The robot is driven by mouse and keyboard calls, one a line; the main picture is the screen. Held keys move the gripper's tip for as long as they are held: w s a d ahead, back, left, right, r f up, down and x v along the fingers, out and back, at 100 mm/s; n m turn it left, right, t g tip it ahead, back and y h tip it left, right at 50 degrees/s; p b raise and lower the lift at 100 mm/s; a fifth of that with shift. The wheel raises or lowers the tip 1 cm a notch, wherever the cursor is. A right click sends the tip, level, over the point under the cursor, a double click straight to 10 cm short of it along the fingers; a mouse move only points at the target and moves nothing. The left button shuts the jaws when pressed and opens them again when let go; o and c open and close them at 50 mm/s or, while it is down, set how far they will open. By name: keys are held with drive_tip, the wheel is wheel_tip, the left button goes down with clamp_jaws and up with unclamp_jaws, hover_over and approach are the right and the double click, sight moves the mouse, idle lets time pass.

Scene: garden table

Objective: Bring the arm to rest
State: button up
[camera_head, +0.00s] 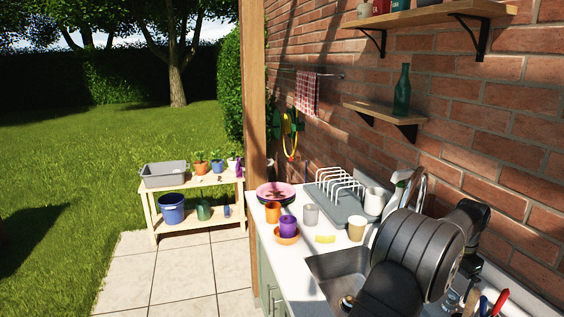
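My dark, ribbed arm fills the lower right of the view. It stands over the sink (335,263) and hides part of it and the counter's right side. I cannot make out my gripper or its fingertips. No held object shows.
The counter carries a pink plate (276,190), orange cup (272,212), purple cup (288,225), grey cup (311,214), tan cup (357,228), yellow sponge (325,239) and dish rack (343,205). A brick wall and a shelf with a green bottle (402,92) rise behind. A wooden potting bench (190,232) stands left.

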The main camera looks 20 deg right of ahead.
drive_tip(key=shift+f, duration=0.65)
drive_tip(key=n, duration=0.4)
drive_tip(key=shift+a+r, duration=0.1)
drive_tip(key=shift+a, duration=0.3)
drive_tip(key=n, duration=0.4)
drive_tip(key=shift+s+a, duration=0.25)
wheel_tip(320, 180, up, 10)
wheel_tip(320, 180, down, 10)
drive_tip(key=shift+w+d+m, duration=0.1)
drive_tip(key=shift+d+m, duration=0.1)
drive_tip(key=shift+m, duration=1)
drive_tip(key=shift+w+d+m, duration=0.1)
drive_tip(key=shift+d+m, duration=0.1)
drive_tip(key=shift+m, duration=1)
